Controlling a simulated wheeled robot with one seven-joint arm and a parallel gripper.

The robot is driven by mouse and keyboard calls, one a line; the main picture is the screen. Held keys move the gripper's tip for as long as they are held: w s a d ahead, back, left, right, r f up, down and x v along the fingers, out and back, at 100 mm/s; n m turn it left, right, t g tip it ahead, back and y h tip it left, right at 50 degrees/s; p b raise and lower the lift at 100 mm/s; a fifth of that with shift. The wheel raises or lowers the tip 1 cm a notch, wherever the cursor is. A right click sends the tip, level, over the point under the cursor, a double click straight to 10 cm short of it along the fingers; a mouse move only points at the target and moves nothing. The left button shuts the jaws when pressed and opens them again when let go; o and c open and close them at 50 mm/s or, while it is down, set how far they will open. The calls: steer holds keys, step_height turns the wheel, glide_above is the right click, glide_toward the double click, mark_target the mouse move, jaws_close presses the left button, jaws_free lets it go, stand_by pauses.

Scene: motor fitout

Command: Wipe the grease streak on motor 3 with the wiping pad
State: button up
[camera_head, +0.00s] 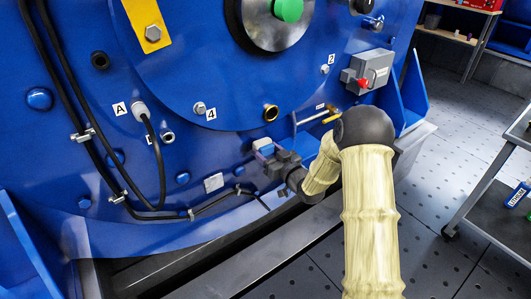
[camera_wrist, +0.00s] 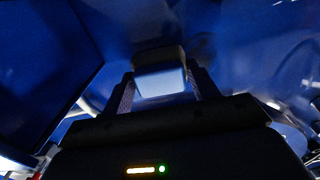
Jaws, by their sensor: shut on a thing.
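The big blue motor (camera_head: 225,150) fills the left and middle of the head view. My gripper (camera_head: 272,157) is low in front of its face, right of the "4" label. It is shut on the wiping pad (camera_head: 264,146), a small block with a pale side and a blue part. In the wrist view the pad (camera_wrist: 160,82) sits between the two fingers, with the dark blue surface close behind it. I cannot tell whether the pad touches the motor. I cannot make out a grease streak in either view; the gripper and pad may cover it.
Black cables (camera_head: 150,205) run down the motor's left side. A dark rail (camera_head: 230,262) runs along the base. A cart (camera_head: 490,190) stands at right, with open floor between.

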stand_by(0.4)
steer(key=shift+s+a, duration=0.35)
steer(key=shift+a, duration=0.2)
steer(key=shift+s+a, duration=0.35)
steer(key=shift+a, duration=0.2)
steer(key=shift+s+a+r, duration=0.1)
steer(key=shift+s+a, duration=0.2)
steer(key=shift+a, duration=0.3)
steer(key=shift+a, duration=0.1)
steer(key=shift+s+a, duration=0.1)
steer(key=shift+a, duration=0.05)
steer(key=shift+s+a+b, duration=0.35)
steer(key=shift+s+a, duration=0.65)
steer(key=shift+a, duration=0.3)
steer(key=shift+r, duration=0.1)
